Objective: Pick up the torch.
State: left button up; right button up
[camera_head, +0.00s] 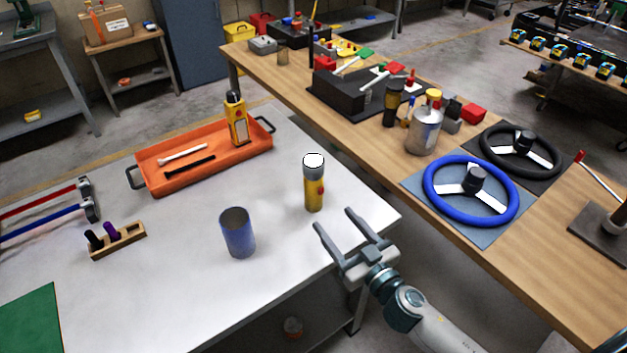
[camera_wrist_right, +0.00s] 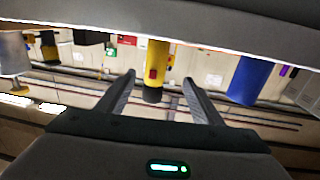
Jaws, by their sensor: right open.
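The torch (camera_head: 314,188) stands upright on the white table near its right corner. It is yellow with a red button and a wide pale top. In the right wrist view the torch (camera_wrist_right: 157,68) appears upside down, in line with the gap between the fingers. My right gripper (camera_head: 333,221) is open and empty, just in front of the torch at the table's edge. Its fingers also show in the right wrist view (camera_wrist_right: 158,88), apart. I cannot tell whether the torch is between the fingertips. My left gripper is not in view.
A blue cup (camera_head: 238,233) stands left of the torch. An orange tray (camera_head: 170,184) holds two slim tools and a yellow device (camera_head: 237,120). A wooden holder (camera_head: 117,241) is further left. A wooden bench (camera_head: 470,231) with steering wheels stands to the right.

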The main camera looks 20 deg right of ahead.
aim_at(319, 197)
jog(key=shift+p+x, duration=0.6)
jog(key=shift+x, duration=1.85)
jog(key=shift+d, duration=0.1)
jog(key=shift+w, duration=0.45)
jog(key=p+x, duration=0.1)
jog(key=x, duration=0.2)
jog(key=shift+w+d+f+p, duration=0.1)
jog(key=shift+w+f+p, duration=0.05)
jog(key=shift+w+p, duration=0.25)
jog(key=shift+w, duration=0.35)
jog(key=shift+f, duration=0.1)
jog(key=c, duration=1.3)
